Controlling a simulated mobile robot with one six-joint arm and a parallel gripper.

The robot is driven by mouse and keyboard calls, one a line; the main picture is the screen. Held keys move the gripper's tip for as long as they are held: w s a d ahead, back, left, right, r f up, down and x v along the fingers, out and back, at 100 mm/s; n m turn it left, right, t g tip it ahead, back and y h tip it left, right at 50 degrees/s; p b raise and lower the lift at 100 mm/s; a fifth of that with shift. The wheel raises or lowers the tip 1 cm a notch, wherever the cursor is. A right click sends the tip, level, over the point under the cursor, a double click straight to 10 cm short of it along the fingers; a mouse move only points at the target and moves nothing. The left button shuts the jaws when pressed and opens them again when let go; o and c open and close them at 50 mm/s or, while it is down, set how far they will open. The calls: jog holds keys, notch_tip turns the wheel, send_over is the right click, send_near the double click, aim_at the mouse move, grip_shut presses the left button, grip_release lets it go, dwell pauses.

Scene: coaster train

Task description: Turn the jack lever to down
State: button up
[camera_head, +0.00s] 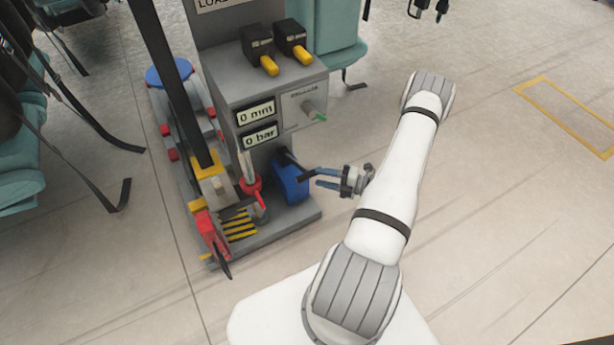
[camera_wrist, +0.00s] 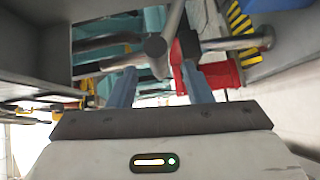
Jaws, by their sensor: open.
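A short dark lever (camera_head: 288,158) sticks out from the top of the drum toward the lower right. My gripper (camera_head: 320,178) is open just right of the drum, with its blue fingers pointing left at the lever's end. In the wrist view, a grey rod with a rounded end (camera_wrist: 156,46) shows between and beyond the fingers. I cannot tell whether the fingers touch the lever.
A red fitting with an upright grey rod (camera_head: 250,184) stands left of the drum, and it shows red in the wrist view (camera_wrist: 220,76). The displays read 0 mm (camera_head: 256,111) and 0 bar (camera_head: 261,136).

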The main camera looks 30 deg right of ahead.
aim_at(309, 175)
jog(key=b+x, duration=0.1)
jog(key=x, duration=0.4)
grip_shut()
dwell(0.4)
